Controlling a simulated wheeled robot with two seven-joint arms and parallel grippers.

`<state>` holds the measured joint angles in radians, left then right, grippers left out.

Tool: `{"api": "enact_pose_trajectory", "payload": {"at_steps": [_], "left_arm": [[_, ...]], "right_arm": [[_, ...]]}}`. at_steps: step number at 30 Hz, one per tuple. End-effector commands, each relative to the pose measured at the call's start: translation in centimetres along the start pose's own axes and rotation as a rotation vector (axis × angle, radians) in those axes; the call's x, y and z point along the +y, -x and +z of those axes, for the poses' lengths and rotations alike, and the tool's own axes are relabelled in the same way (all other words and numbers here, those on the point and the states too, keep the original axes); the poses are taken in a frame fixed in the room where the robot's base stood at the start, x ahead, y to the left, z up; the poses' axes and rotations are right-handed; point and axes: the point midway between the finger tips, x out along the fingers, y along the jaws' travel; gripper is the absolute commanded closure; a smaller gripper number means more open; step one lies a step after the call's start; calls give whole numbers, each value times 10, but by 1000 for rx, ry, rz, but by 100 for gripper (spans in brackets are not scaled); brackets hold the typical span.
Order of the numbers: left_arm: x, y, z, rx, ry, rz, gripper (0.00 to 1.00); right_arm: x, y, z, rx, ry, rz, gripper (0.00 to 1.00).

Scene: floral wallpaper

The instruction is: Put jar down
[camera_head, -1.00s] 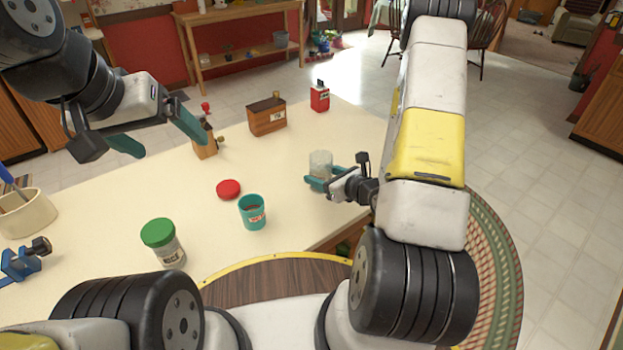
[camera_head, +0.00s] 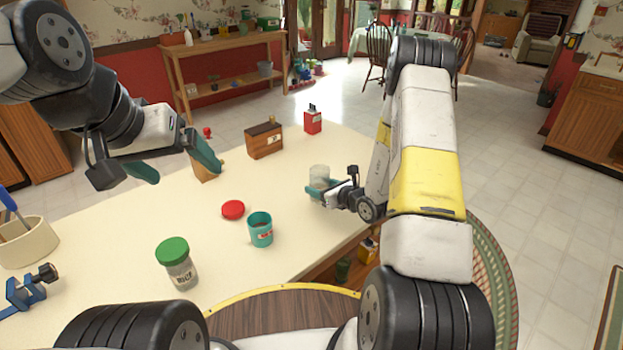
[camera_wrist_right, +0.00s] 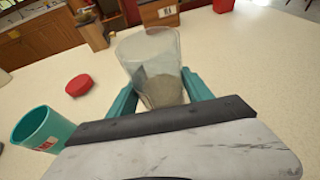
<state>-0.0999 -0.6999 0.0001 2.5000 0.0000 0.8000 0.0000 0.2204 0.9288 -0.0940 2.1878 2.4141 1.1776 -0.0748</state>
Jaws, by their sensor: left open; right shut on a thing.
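A clear, open-topped jar (camera_head: 319,173) with grey contents is between the fingers of my right gripper (camera_head: 316,188), over the right part of the cream table (camera_head: 290,215). In the right wrist view the jar (camera_wrist_right: 152,60) stands roughly upright between the teal fingers, and my right gripper (camera_wrist_right: 160,97) is shut on it. Its base is partly hidden, so I cannot tell whether it touches the table.
A teal cup (camera_head: 260,230), a red lid (camera_head: 233,210) and a green-lidded jar (camera_head: 178,265) stand left of the held jar. A wooden box (camera_head: 264,140) and a red tin (camera_head: 312,121) are behind. Bare tabletop surrounds the held jar.

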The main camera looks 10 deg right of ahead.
Motion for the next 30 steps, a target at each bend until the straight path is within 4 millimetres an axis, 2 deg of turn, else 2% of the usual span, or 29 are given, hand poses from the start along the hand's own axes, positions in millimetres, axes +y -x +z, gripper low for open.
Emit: {"api": "enact_pose_trajectory", "payload": {"at_steps": [3, 8, 15, 26, 27, 30], "left_arm": [[0, 0, 0, 0, 0, 0, 11], [0, 0, 0, 0, 0, 0, 11], [0, 0, 0, 0, 0, 0, 11], [0, 0, 0, 0, 0, 0, 11], [0, 0, 0, 0, 0, 0, 11], [0, 0, 0, 0, 0, 0, 11]], "right_arm": [[-6, -16, 4, -1, 1, 1, 100], [-8, -22, 2, 1, -1, 1, 100], [-8, -32, -27, 1, -2, 1, 100], [-8, -33, -31, 0, -1, 0, 100], [-8, -33, -31, 1, 0, 0, 36], [-8, -33, -30, 1, 0, 0, 20]]}}
